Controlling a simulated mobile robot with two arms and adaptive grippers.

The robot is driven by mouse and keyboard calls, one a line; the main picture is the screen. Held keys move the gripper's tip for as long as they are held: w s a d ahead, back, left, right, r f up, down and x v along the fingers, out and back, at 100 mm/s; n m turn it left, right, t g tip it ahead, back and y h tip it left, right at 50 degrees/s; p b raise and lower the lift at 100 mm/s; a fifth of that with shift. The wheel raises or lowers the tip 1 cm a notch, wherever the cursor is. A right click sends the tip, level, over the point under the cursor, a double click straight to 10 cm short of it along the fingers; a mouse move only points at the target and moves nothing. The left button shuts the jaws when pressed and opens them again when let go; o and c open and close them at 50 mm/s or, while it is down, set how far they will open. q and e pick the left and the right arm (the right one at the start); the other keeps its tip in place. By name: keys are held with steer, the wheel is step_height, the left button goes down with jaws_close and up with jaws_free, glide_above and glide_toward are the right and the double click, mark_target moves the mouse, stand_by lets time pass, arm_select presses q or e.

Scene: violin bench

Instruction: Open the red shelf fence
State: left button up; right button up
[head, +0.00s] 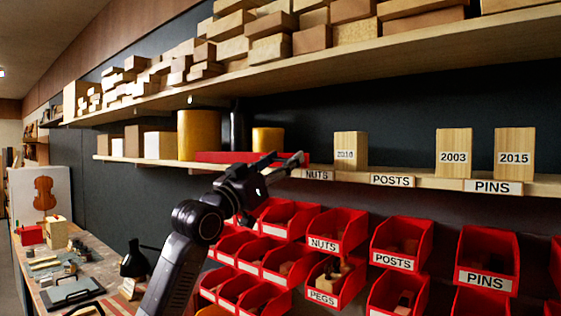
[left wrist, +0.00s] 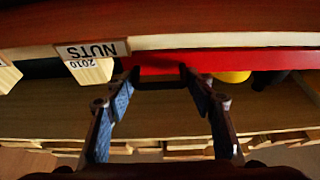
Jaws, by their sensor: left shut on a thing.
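The red shelf fence (head: 222,157) is a flat red bar along the front edge of the middle shelf, in front of the yellow cylinders. In the left wrist view the red fence (left wrist: 165,62) runs along the pale shelf edge. My left gripper (head: 288,160) is at the right part of the fence, just left of the NUTS label. Its fingertips (left wrist: 160,78) are shut on the fence in the left wrist view, which shows the shelf upside down. The exact contact is dark and partly hidden. My right gripper is not in view.
Red bins (head: 338,230) hang below the shelf, close under my left arm. Wooden blocks (head: 350,150) stand on the middle shelf (head: 430,184) to the right. An upper shelf (head: 400,49) with many blocks overhangs. A workbench with tools (head: 70,285) is at lower left.

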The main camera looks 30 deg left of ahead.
arm_select(q)
steer(key=shift+d, duration=0.1)
steer(key=o, duration=1.4)
steer(key=shift+o, duration=0.2)
steer(key=shift+s+f, duration=0.1)
steer(key=v, duration=1.1)
steer(key=shift+s, duration=0.35)
steer(key=shift+f, duration=0.15)
